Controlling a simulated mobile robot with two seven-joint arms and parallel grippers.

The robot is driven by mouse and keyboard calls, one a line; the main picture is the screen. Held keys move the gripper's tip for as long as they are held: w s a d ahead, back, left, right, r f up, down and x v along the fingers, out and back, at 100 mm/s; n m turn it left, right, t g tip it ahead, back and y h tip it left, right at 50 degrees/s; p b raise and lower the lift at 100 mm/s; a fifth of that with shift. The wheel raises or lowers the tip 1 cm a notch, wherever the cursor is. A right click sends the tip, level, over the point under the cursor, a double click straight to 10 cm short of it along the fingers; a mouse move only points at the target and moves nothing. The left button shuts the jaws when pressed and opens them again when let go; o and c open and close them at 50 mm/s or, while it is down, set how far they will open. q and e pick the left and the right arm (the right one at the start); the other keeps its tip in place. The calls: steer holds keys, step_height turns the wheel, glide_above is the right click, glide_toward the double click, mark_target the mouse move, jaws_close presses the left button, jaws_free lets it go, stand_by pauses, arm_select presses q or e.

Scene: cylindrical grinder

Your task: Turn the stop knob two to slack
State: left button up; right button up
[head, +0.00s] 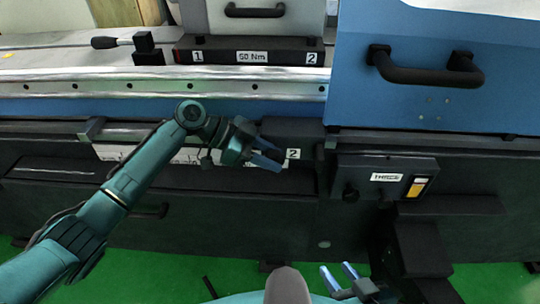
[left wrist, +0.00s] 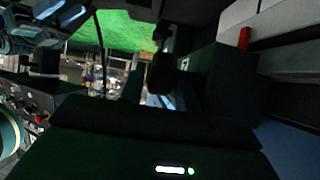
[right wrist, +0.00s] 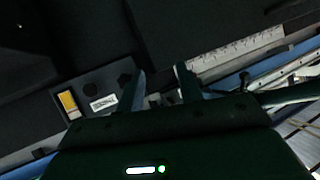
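The label "2" (head: 293,154) is on the dark front of the machine, below the blue-and-silver rail. My left gripper (head: 268,154) is just left of this label, its two blue fingers apart and pointing right. A dark rounded knob (left wrist: 162,72) shows between the fingers in the left wrist view; this appears to be stop knob two. The view is too dark to tell whether the fingers touch it. My right gripper (head: 339,273) is low in the head view, open and empty, away from the machine; its spread fingers also show in the right wrist view (right wrist: 160,84).
A black bar (head: 250,50) marked "1", "50 Nm" and "2" lies on the table above. Right of the label is a small control panel (head: 386,177) with a dark knob and yellow switch. A blue door with a black handle (head: 425,68) stands upper right. Green floor is below.

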arm_select(q)
steer(key=v, duration=1.3)
steer(key=shift+b, duration=0.4)
arm_select(e)
steer(key=shift+d+r, duration=0.15)
steer(key=shift+r, duration=0.05)
arm_select(q)
steer(key=shift+a, duration=0.1)
